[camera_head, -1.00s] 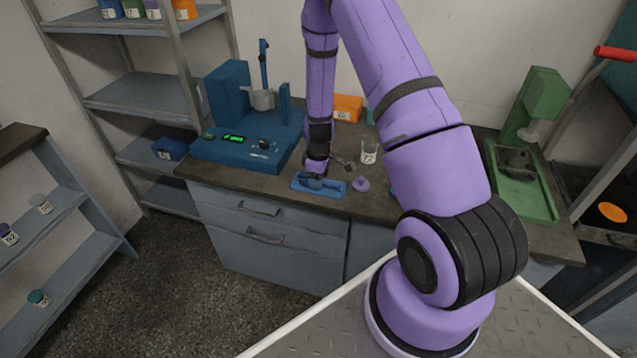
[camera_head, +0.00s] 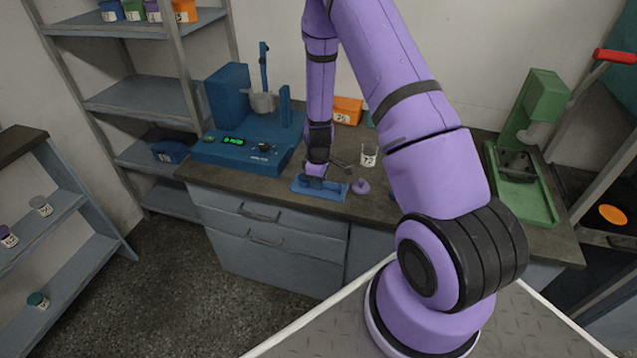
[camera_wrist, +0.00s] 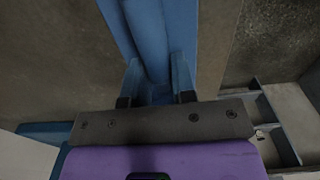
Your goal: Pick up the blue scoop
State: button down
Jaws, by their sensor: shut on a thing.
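The blue scoop (camera_head: 314,182) is at the front edge of the bench, just over or on a flat blue holder (camera_head: 335,193). My gripper (camera_head: 316,175) points down at it and is shut on it. In the wrist view, the long blue scoop (camera_wrist: 148,40) runs between the two fingers of my gripper (camera_wrist: 157,93), with paler blue of the holder along its sides. I cannot tell whether the scoop is clear of the holder.
A small purple item (camera_head: 361,187) lies just right of the holder. A glass beaker (camera_head: 369,155) and an orange box (camera_head: 347,110) stand behind it. The blue shaker machine (camera_head: 235,148) is at the left, a green stand (camera_head: 530,190) at the right.

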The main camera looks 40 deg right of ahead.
jog(key=shift+r, duration=0.75)
notch_tip(320, 180, up, 2)
jog(key=shift+s, duration=0.15)
jog(key=s+a, duration=0.2)
jog(key=s, duration=0.5)
jog(key=s+a+r, duration=0.1)
jog(key=s+a, duration=0.2)
jog(key=s, duration=0.4)
jog(key=shift+s+a, duration=0.25)
jog(key=shift+s, duration=0.15)
jog(key=shift+r, duration=0.1)
